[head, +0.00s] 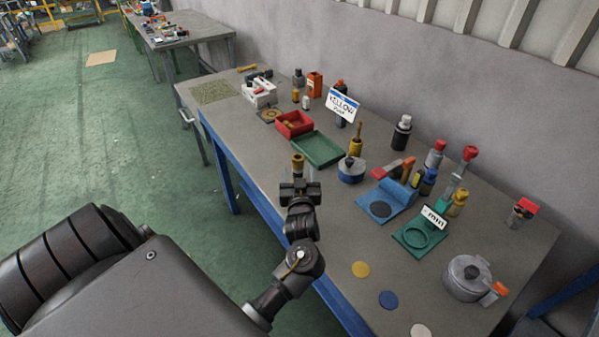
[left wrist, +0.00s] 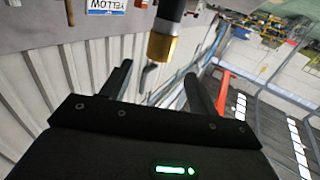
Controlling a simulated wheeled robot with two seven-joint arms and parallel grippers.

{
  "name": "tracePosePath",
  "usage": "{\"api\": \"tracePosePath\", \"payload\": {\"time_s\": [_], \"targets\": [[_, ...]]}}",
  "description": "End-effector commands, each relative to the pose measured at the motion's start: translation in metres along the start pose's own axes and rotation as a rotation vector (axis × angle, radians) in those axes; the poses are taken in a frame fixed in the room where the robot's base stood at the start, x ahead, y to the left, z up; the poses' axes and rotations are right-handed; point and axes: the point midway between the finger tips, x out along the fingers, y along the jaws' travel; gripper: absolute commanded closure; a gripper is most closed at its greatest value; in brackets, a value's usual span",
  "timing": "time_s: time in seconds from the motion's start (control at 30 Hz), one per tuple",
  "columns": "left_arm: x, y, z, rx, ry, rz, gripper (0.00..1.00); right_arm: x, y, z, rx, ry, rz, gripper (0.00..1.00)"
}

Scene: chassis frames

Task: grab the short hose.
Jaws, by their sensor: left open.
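A short dark cylinder with a brass-coloured end (head: 297,161), perhaps the short hose, shows at the front edge of the table, just beyond my left gripper (head: 299,186). In the left wrist view its brass end (left wrist: 163,47) is close, and a thin dark bent piece shows below it. My left gripper is open, its fingers (left wrist: 157,75) on either side of the line to this brass end. I cannot tell whether they touch it. Its far part is cut off by the picture's top edge. My right gripper is not in view.
Behind stand a green tray (head: 334,158), a red bin (head: 278,131) and a blue-and-white round container (head: 351,178). To the right are a blue stand (head: 404,196), a green stand (head: 406,241), several bottles and a metal pot (head: 462,291). Flat discs (head: 360,269) lie near the front edge.

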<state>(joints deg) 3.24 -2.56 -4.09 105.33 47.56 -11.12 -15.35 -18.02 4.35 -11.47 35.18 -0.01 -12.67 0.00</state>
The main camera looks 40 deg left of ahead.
Motion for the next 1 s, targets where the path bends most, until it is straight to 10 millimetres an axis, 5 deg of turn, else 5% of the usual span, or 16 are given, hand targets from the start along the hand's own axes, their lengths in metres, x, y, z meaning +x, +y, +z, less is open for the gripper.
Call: {"api": "tracePosePath", "payload": {"time_s": [0.4,0.7,1.0], "targets": [[0.028,0.003,-0.002,0.001,0.000,0.004,0.40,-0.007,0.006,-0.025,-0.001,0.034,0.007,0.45],[0.068,0.003,-0.002,0.001,-0.001,0.005,0.40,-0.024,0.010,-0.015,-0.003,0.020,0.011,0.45],[0.074,0.003,0.000,-0.001,-0.001,0.006,0.40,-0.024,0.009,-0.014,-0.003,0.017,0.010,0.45]]}}
